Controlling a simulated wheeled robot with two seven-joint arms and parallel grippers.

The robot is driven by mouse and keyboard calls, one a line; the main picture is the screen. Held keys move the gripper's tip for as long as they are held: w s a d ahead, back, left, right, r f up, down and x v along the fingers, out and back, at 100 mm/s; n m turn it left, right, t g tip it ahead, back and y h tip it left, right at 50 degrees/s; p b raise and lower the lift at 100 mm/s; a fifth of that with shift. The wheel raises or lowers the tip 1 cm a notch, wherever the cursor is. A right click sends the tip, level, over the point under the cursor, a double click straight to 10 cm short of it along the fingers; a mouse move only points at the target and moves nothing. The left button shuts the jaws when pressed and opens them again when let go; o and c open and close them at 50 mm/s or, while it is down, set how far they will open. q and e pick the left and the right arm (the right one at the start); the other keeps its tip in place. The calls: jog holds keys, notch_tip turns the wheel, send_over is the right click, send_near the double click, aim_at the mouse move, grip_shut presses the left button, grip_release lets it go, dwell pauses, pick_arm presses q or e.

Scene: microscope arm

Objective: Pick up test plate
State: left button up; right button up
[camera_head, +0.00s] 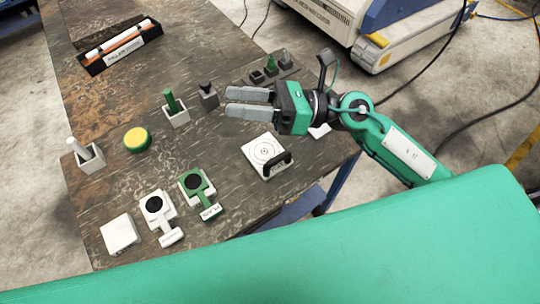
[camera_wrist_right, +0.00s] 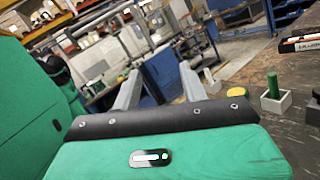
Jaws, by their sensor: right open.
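A flat white square plate with a ring mark and a black handle (camera_head: 262,151) lies near the right edge of the dark worktable. To its left lie a green-framed plate with a black disc (camera_head: 193,184), a white plate with a black disc (camera_head: 157,205) and a plain white block (camera_head: 119,233). My left gripper is not in view.
On the worktable (camera_head: 110,105) stand a green peg in a white holder (camera_head: 176,116), a dark peg holder (camera_head: 208,97), a yellow-topped disc (camera_head: 137,139), a white peg holder (camera_head: 88,157), several dark holders (camera_head: 270,73) and a black tray (camera_head: 121,47). The table's middle left is fairly clear.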

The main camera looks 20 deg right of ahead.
notch_tip(320, 180, down, 6)
jog(key=s+n+g+h, duration=0.1)
jog(key=n+g+h, duration=0.3)
jog(key=n+h, duration=0.65)
jog(key=h, duration=0.5)
send_near(280, 157)
jog(key=shift+y, duration=0.25)
jog(key=x, duration=0.2)
jog(key=p+x, duration=0.1)
jog(key=d+p+x, duration=0.1)
jog(key=x, duration=0.1)
jog(key=shift+w+a+f, duration=0.1)
jog(key=shift+w+f, duration=0.15)
jog(key=shift+f, duration=0.35)
jog(key=shift+s+a+f+p, duration=0.1)
jog(key=shift+a+f+p, duration=0.3)
jog(key=shift+p, duration=0.2)
jog(key=p+x, duration=0.1)
jog(key=x, duration=0.2)
jog(key=shift+s+a+f+p, duration=0.1)
jog(key=shift+a+f+p, duration=0.1)
jog(key=shift+p, duration=0.15)
jog(key=shift+a+f, duration=0.1)
jog(key=shift+f, duration=0.3)
jog(key=shift+c, duration=0.2)
grip_shut()
